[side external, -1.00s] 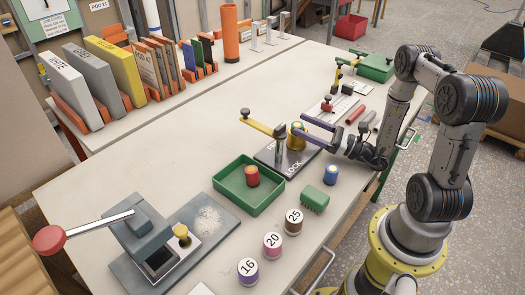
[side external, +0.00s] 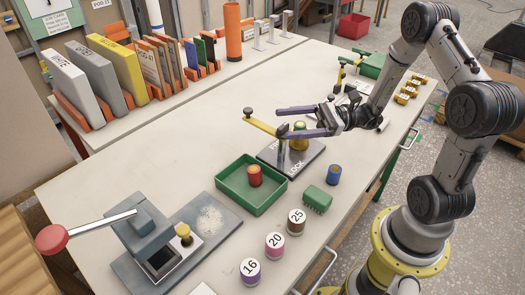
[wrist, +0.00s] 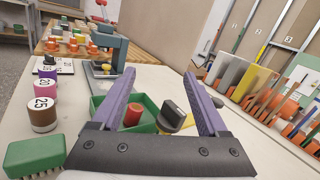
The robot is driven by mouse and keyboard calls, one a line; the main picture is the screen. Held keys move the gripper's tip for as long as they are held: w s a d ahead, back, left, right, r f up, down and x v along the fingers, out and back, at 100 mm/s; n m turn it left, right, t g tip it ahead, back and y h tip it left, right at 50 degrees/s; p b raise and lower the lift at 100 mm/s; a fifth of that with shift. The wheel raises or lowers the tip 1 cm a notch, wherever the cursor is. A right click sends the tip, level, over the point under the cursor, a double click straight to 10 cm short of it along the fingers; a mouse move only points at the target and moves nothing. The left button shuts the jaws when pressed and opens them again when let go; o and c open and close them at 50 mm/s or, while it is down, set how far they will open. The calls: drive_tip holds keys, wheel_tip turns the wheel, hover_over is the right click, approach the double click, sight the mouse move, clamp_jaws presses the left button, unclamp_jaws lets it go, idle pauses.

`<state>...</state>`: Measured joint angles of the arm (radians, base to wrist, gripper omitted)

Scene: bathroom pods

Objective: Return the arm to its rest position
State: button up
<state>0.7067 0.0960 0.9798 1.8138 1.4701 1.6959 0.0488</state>
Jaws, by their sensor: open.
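My gripper (side external: 303,122) is in the air above the black LOCK plate (side external: 296,162), with its two purple fingers spread apart and nothing between them. In the wrist view my gripper (wrist: 170,105) also shows open and empty. On the plate stand a post with a yellow lever (side external: 262,125) and a brass knob (side external: 299,140), partly behind my lower finger. My arm reaches in from the right side of the table.
A green tray (side external: 228,188) holds a red cylinder (side external: 254,176). Nearby are a green brush block (side external: 317,198), a blue cylinder (side external: 333,175), numbered jars (side external: 274,245) and a lever press (side external: 150,240). Binders (side external: 75,75) stand at the back left. The table middle is clear.

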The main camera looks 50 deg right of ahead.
drive_tip(key=s+a+r+n+g+h, duration=0.3)
drive_tip(key=s+a+n+g+h, duration=0.3)
drive_tip(key=s+a+n+g, duration=0.45)
drive_tip(key=s+d+r+n+t+h, duration=0.4)
drive_tip(key=s+d+n+h, duration=0.3)
drive_tip(key=n, duration=0.5)
drive_tip(key=d+t+h, duration=0.1)
drive_tip(key=d+h, duration=0.1)
drive_tip(key=h, duration=0.1)
drive_tip(key=shift+s+d+r+t, duration=0.25)
drive_tip(key=shift+d+r+t, duration=0.1)
drive_tip(key=shift+d+r, duration=0.05)
